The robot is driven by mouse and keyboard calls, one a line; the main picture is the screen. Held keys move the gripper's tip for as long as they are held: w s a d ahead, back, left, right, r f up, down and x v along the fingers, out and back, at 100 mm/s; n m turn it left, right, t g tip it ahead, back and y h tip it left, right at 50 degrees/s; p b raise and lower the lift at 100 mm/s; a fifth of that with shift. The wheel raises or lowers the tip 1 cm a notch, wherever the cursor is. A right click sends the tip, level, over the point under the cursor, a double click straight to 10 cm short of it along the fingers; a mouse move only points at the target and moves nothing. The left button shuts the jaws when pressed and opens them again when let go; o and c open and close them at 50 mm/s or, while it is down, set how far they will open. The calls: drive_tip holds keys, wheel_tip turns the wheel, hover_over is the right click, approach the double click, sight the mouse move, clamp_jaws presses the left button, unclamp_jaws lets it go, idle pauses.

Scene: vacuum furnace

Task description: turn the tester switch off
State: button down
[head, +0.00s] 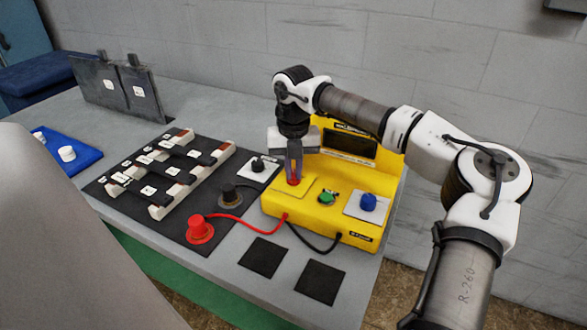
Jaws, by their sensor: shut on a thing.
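The yellow tester (335,221) stands near the right end of the grey table, with a dark display (349,144) on its raised back. My gripper (294,178) points straight down over the left of its top panel. It is shut on a small red switch (293,182), which the fingers partly hide; I cannot read its position. A green knob (327,198) and a blue knob (368,202) are on the panel to the right of my gripper.
Red (200,229) and black (230,194) probes stand on a dark mat, cabled to the tester. A rack of dark bars (160,172) lies left. Two black squares (320,282) lie in front. A black knob on a white plate (258,165) is close left of my gripper.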

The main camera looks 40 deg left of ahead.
sight(293, 174)
drive_tip(key=c, duration=1.5)
unclamp_jaws()
wheel_tip(293, 174, up, 14)
drive_tip(key=b, duration=0.2)
drive_tip(key=shift+f, duration=0.15)
